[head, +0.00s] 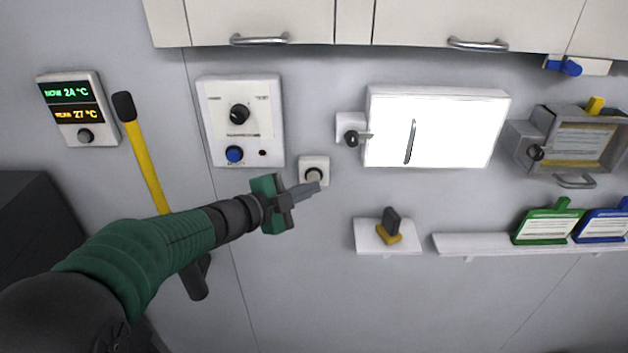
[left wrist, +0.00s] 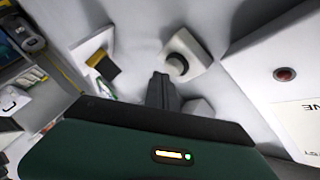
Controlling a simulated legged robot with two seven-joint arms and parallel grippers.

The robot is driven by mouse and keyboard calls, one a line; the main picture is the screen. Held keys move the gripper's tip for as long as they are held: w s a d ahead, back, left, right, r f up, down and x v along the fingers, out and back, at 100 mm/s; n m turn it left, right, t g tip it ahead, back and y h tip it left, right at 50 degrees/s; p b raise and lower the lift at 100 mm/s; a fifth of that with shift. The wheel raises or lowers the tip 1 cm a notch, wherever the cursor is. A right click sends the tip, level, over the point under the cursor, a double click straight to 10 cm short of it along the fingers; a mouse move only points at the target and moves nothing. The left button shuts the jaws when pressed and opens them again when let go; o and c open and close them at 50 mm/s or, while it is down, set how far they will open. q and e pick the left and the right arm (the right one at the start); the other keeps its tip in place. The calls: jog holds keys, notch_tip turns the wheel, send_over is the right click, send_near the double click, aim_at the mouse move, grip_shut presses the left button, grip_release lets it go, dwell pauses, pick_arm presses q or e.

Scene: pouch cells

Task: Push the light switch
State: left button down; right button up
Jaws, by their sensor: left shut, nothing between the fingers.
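The light switch (head: 314,171) is a small white square box with a round dark-ringed button on the wall, in the middle of the head view. My left gripper (head: 316,187) is shut and empty, its fingertips overlapping the lower edge of the switch in this view. In the left wrist view, the switch with its round button (left wrist: 177,64) is just beyond the fingertips (left wrist: 160,80). Whether the fingers touch the button cannot be told. My right gripper is not in view.
A white panel (head: 268,130) with a black knob and blue button is left of the switch. A lit white board (head: 450,130) and a small shelf (head: 370,240) are to the right. A yellow-handled tool (head: 145,160) is on the left. Cabinets (head: 260,15) hang above.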

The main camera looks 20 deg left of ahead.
pick_arm(q)
jog(key=s+d, duration=0.1)
jog(key=s, duration=0.5)
jog(key=shift+d+b, duration=0.3)
jog(key=shift+d, duration=0.05)
jog(key=shift+w, duration=0.1)
jog(key=s+a+f+n+g+y+b, duration=0.1)
jog(key=a+f+n+y+b, duration=0.25)
jog(key=f, duration=0.55)
jog(key=a+f+n+g+y+b, duration=0.1)
jog(key=a+f+n+y+b, duration=0.15)
jog(key=f+n+b, duration=0.4)
jog(key=s+d+f+n+g+b, duration=0.1)
jog(key=s+f+n+g, duration=0.2)
jog(key=s+f, duration=0.5)
jog(key=s+d+f+n+g+y+b, duration=0.1)
jog(key=s+f+n+g, duration=0.2)
jog(key=f, duration=1.1)
jog(key=s+g, duration=0.2)
jog(key=s, duration=0.3)
jog(key=shift+s+d+n+b, duration=0.2)
jog(key=shift+s+n+b, duration=0.2)
